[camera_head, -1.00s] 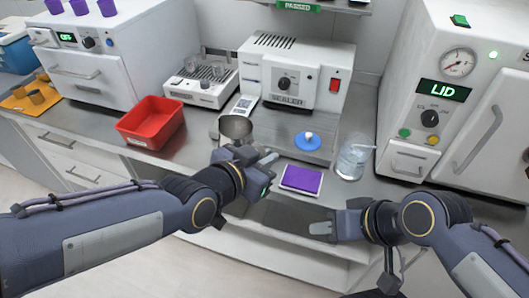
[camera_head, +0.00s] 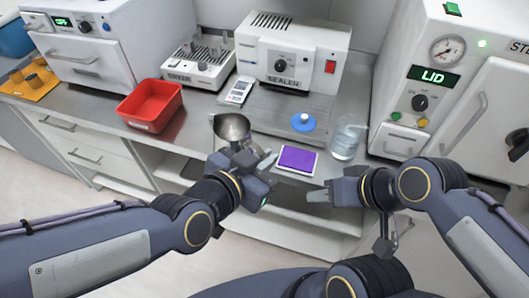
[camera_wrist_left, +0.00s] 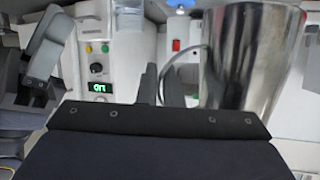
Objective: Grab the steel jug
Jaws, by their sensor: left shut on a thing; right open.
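The steel jug (camera_head: 233,127) is a shiny metal vessel near the counter's front edge, left of centre in the head view. My left gripper (camera_head: 262,170) is in front of it and hides its lower part. In the left wrist view the jug (camera_wrist_left: 250,60) stands large and roughly upright at the right, its thin curved handle (camera_wrist_left: 187,60) at the gripper's fingers. The left gripper is shut on the jug, apparently at the handle. My right gripper (camera_head: 322,195) is open and empty, in front of the counter.
A red bin (camera_head: 150,106) stands left of the jug. A purple pad (camera_head: 297,158), a blue disc with a white knob (camera_head: 303,122) and a clear beaker (camera_head: 347,138) lie right. A sealer (camera_head: 290,52) and a steriliser (camera_head: 440,90) stand behind.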

